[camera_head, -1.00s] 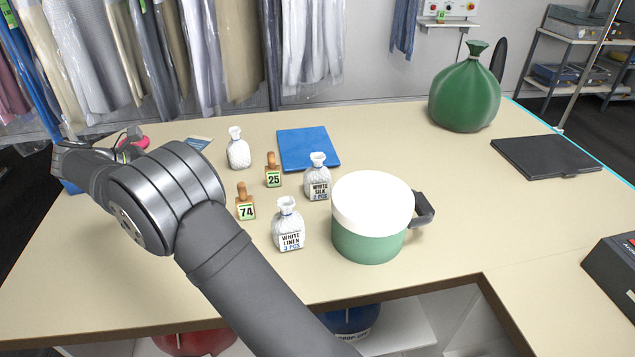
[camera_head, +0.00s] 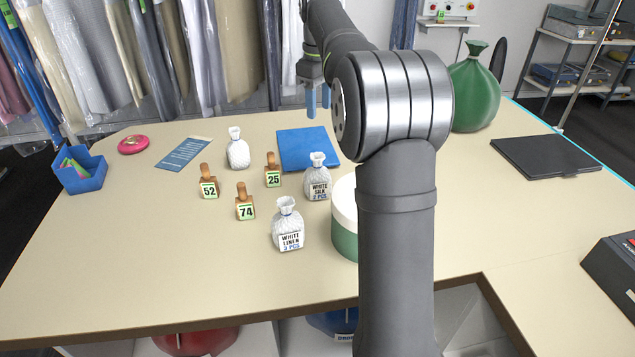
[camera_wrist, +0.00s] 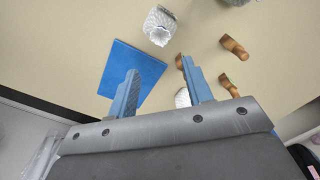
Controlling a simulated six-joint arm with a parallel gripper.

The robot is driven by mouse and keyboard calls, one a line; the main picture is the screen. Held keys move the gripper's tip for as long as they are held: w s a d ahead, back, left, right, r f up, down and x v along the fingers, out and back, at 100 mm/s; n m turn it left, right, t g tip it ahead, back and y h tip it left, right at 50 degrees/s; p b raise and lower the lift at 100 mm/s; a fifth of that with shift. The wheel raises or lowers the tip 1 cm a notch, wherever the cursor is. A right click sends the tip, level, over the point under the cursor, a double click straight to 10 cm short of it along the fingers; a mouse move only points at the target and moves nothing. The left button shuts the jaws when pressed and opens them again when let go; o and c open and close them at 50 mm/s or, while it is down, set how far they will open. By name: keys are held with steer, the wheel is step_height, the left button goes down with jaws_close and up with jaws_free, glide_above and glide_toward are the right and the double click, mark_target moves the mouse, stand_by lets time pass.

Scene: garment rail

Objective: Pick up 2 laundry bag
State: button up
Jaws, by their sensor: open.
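Three small white bags stand on the counter in the head view: one labelled WHITE LINEN 3 PCS (camera_head: 288,226), one labelled WHITE SILK 2 PCS (camera_head: 317,180), and one with no label showing (camera_head: 238,150). My gripper (camera_head: 318,98) is open and empty, fingers pointing down, above the far part of the counter near the blue mat (camera_head: 300,140). In the wrist view my gripper (camera_wrist: 160,66) is over the mat (camera_wrist: 118,62). One white bag (camera_wrist: 160,25) stands beyond the fingertips; another (camera_wrist: 182,97) is partly hidden by the right finger.
Number stamps 52 (camera_head: 209,183), 74 (camera_head: 245,205) and 25 (camera_head: 273,172) stand among the bags. A green-and-white pot (camera_head: 344,228) is mostly hidden behind my arm. A large green bag (camera_head: 474,95) stands at the back right. The counter's front left is clear.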

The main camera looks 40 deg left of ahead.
glide_toward(318, 157)
step_height(318, 157, down, 5)
steer(key=shift+d+f, duration=0.15)
steer(key=shift+a+f, duration=0.15)
steer(key=shift+f, duration=1.45)
steer(key=shift+a+f, duration=0.1)
steer(key=shift+f, duration=1.45)
jaws_close()
